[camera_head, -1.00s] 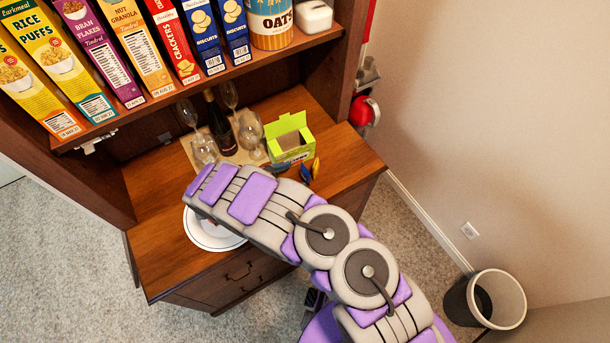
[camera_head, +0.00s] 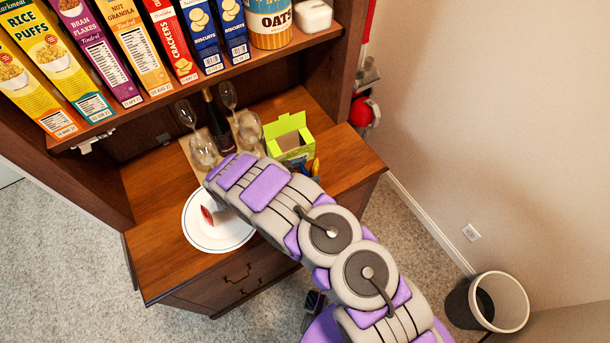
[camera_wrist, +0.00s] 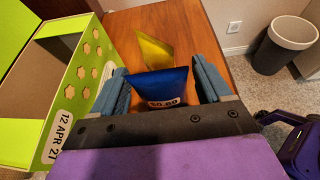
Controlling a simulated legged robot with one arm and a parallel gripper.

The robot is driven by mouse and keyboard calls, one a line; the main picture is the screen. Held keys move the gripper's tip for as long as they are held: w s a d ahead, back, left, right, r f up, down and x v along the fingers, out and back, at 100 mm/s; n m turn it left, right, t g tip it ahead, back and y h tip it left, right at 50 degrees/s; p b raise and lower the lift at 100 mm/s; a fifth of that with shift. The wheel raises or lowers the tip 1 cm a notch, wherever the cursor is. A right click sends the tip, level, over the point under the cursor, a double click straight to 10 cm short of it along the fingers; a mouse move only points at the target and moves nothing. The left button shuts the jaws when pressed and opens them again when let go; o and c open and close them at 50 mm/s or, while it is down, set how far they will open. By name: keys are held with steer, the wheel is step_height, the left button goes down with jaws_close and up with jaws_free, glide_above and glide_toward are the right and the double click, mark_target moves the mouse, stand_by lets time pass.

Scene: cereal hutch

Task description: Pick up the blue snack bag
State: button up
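The blue snack bag (camera_wrist: 158,83) stands between the two fingers of my gripper (camera_wrist: 157,72) in the wrist view. Its lower part is hidden behind the gripper's body. The fingers are spread wide, one on each side of the bag, with a narrow gap visible at the right; contact at the left is unclear. A yellow bag (camera_wrist: 154,48) stands just beyond it. In the head view, my arm hides the gripper and most of the blue bag.
An open green box (camera_head: 290,140) stands close to the left finger in the wrist view (camera_wrist: 80,85). Wine glasses (camera_head: 203,150) and a dark bottle (camera_head: 218,125) stand behind. A white plate (camera_head: 228,238) holds a red item (camera_head: 208,214). A shelf (camera_head: 200,88) with boxes hangs above.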

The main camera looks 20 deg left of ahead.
steer(key=shift+a, duration=0.2)
steer(key=c, duration=0.4)
steer(key=shift+d, duration=0.1)
steer(key=c, duration=0.4)
steer(key=shift+c, duration=0.2)
